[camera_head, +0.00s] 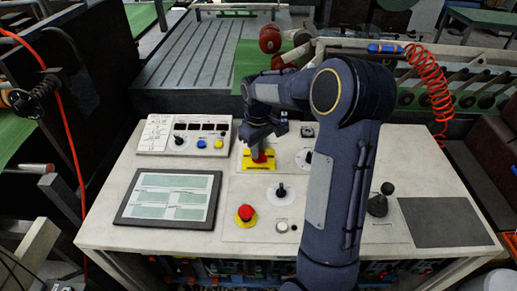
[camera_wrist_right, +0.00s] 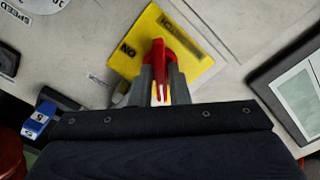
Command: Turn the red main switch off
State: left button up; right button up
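The red main switch (camera_head: 260,156) is a red handle on a yellow plate (camera_head: 247,164), on the panel right of the display box. In the right wrist view the red handle (camera_wrist_right: 160,52) stands on the yellow plate (camera_wrist_right: 130,65), with an "ON" label to its left. My right gripper (camera_head: 262,143) reaches down over the switch. In the right wrist view its two grey fingers (camera_wrist_right: 162,88) lie on either side of the handle, close against it. They look shut on it. The lower part of the handle is partly hidden between the fingers. My left gripper is not in view.
A tablet-like screen (camera_head: 170,198) lies front left. A black joystick (camera_head: 379,202) stands right of my right arm. A dark pad (camera_head: 441,222) lies far right.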

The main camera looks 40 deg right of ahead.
jog(key=o, duration=0.3)
notch_tip(320, 180, up, 8)
jog(key=shift+f, duration=0.1)
dwell(0.4)
dwell(0.4)
jog(key=shift+s+a+r, duration=0.2)
jog(key=shift+s, duration=0.05)
jog(key=s+a+f+m+t+y, duration=0.1)
jog(key=s+a+t+y, duration=0.1)
jog(key=s+a, duration=0.7)
jog(key=s+a+m+t+y, duration=0.1)
jog(key=s+a+m+t, duration=0.1)
jog(key=s+a, duration=0.7)
jog(key=s+t, duration=0.1)
jog(key=s, duration=0.3)
jog(key=shift+f+t+y, duration=0.3)
jog(key=shift+f+y, duration=0.05)
jog(key=shift+y, duration=0.05)
